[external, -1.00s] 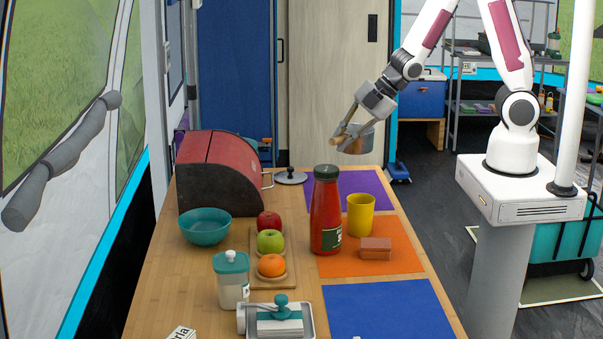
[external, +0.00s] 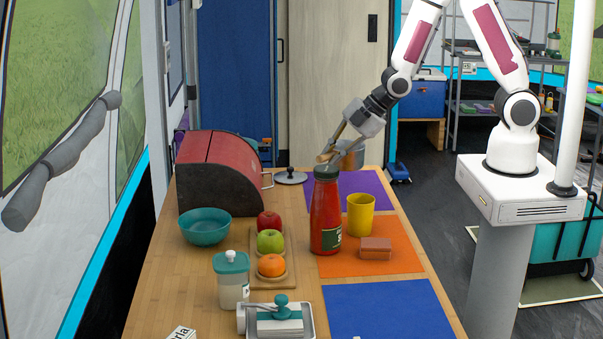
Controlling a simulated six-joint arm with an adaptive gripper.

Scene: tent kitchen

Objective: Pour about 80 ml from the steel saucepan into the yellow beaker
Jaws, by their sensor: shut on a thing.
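The steel saucepan (external: 350,158) is held in the air above the purple mat, behind the red bottle and the yellow beaker. My gripper (external: 328,157) is shut on the saucepan's handle, close behind the top of the bottle in this view. The pan looks roughly level; its contents cannot be seen. The yellow beaker (external: 360,216) stands upright at the back of the orange mat, just right of the bottle. The saucepan is above and behind the beaker, apart from it.
A tall red bottle (external: 326,215) with a dark cap stands left of the beaker. A brown block (external: 376,248) lies in front of the beaker on the orange mat (external: 405,259). Fruit on a board (external: 258,284) and a teal bowl (external: 205,227) are farther left.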

